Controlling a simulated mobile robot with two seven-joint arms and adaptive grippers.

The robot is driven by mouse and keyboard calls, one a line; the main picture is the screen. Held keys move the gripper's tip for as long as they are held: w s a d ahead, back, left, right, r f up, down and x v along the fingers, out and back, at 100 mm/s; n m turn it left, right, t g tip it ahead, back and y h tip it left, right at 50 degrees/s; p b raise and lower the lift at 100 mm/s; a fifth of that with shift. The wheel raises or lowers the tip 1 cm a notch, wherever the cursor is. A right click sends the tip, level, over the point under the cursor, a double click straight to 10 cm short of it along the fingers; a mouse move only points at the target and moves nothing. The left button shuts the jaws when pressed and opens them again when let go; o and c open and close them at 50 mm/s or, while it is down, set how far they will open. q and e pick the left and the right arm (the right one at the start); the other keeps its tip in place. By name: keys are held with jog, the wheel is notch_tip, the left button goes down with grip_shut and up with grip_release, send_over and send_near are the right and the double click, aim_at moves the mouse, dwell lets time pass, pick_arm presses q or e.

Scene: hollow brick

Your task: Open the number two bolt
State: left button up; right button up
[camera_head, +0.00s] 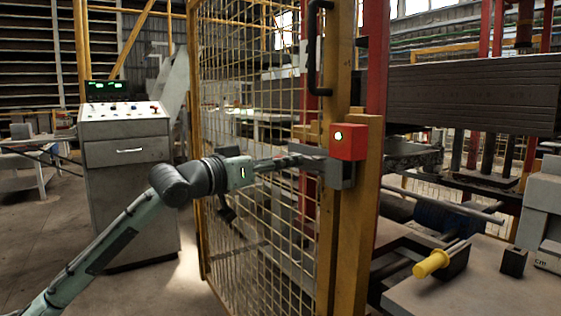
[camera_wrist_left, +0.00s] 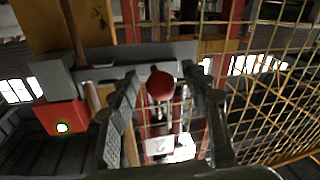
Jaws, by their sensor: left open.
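My left gripper (camera_head: 312,163) reaches from the left to the gate's edge in the head view. In the left wrist view my left gripper (camera_wrist_left: 165,88) is open, with its two dark fingers apart. A red round knob (camera_wrist_left: 160,86) sits between the fingers, with a gap on each side. Behind it a grey bolt bar (camera_wrist_left: 145,53) runs across the yellow gate frame. A pale plate marked 2 (camera_wrist_left: 158,147) lies below the knob in the picture. In the head view the grey bolt block (camera_head: 340,174) is beside the fingertips; the knob is hidden there. My right gripper is not in view.
A red box with a lit lamp (camera_head: 349,143) is fixed on the yellow post (camera_head: 357,230), close to the bolt. The wire mesh gate (camera_head: 260,70) stands along my arm. A grey control console (camera_head: 125,150) stands at left. A yellow-handled part (camera_head: 431,264) lies on the bench at right.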

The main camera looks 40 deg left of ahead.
pick_arm(q)
jog(key=shift+c, duration=0.3)
grip_shut()
